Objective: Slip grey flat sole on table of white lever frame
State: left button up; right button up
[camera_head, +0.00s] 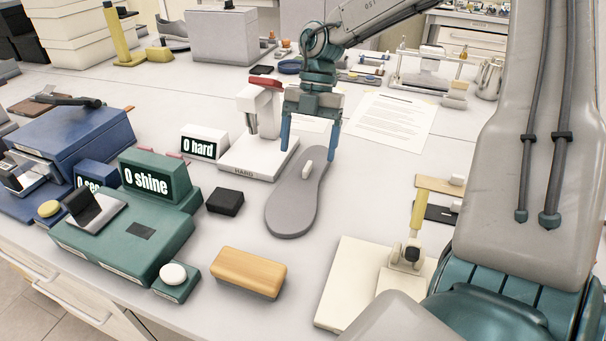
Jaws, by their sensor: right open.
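Nothing is seen lying on that table. My right gripper (311,140) points down with its blue fingers spread over the far end of the sole, astride the tab's line; it is open and empty. Its exact height over the sole is unclear. My left gripper is out of view.
A white display (204,146) reading 0 hard stands left of the frame. A green device (125,235), black block (225,201) and wooden block (248,272) lie nearer. A cream stand (365,285) is at front right. Paper (393,122) lies beyond the sole.

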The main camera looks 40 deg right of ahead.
aim_at(304, 169)
jog(key=shift+s+a, duration=0.15)
jog(key=shift+a, duration=0.15)
jog(key=shift+s+a+f, duration=0.15)
jog(key=shift+s+a, duration=0.05)
jog(key=shift+a, duration=0.1)
jog(key=x, duration=0.4)
jog(key=shift+f, duration=0.35)
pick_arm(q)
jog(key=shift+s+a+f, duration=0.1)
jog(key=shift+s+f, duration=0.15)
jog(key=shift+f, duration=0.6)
pick_arm(e)
jog(key=shift+c, duration=0.2)
jog(key=c, duration=0.8)
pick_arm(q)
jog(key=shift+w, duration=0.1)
pick_arm(e)
jog(key=shift+r, duration=0.15)
